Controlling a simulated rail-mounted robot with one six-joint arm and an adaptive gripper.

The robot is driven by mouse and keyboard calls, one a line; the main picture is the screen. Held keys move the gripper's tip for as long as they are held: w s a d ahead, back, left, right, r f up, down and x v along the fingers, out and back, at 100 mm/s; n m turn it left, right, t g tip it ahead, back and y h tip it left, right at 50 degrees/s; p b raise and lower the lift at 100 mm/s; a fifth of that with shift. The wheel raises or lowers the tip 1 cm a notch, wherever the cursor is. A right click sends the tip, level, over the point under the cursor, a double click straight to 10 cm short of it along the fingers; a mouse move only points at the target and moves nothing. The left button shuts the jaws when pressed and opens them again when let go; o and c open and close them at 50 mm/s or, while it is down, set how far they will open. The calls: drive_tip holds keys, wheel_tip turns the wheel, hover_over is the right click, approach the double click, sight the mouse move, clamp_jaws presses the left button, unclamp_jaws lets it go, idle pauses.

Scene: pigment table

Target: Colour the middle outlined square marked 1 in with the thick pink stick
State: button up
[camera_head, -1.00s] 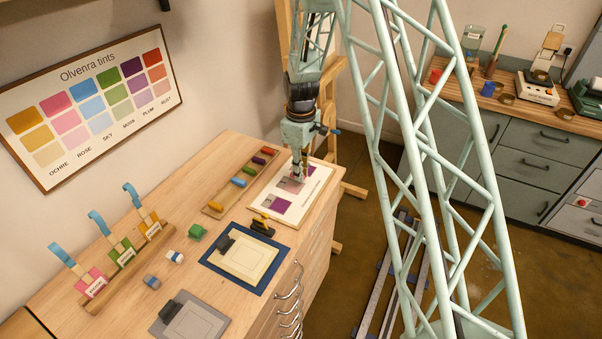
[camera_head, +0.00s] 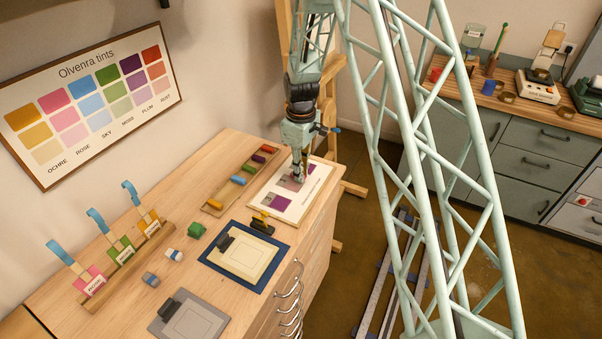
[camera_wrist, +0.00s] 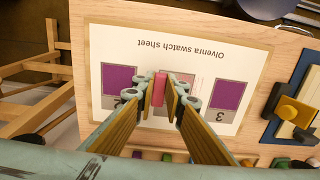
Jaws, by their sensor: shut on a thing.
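My gripper (camera_wrist: 160,93) is shut on the thick pink stick (camera_wrist: 159,88), which is held over the middle of the swatch sheet (camera_wrist: 190,60). In the head view my gripper (camera_head: 298,180) is upright above the sheet. The middle square (camera_wrist: 183,79) lies behind the stick and fingers and is partly hidden. A greyish pink shows in its visible part; I cannot tell how much is coloured, nor whether the stick touches the paper.
A tray (camera_head: 213,208) of several coloured sticks lies left of the sheet. A blue-edged board (camera_head: 211,258) with a dark clip, a black-and-yellow tool (camera_head: 262,224), a green block (camera_head: 196,231) and a grey board (camera_head: 213,326) are nearer.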

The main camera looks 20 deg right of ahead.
sight(294, 190)
drive_tip(key=shift+f, duration=0.4)
drive_tip(key=shift+s+a, duration=0.1)
idle(0.3)
drive_tip(key=shift+s+a+r+b, duration=0.15)
drive_tip(key=shift+s+a+b, duration=0.3)
drive_tip(key=shift+s+a, duration=0.45)
drive_tip(key=shift+s, duration=0.1)
drive_tip(key=shift+s+a+b, duration=0.4)
drive_tip(key=shift+s+a, duration=0.5)
drive_tip(key=shift+s, duration=0.05)
idle(0.5)
drive_tip(key=shift+w+d, duration=0.15)
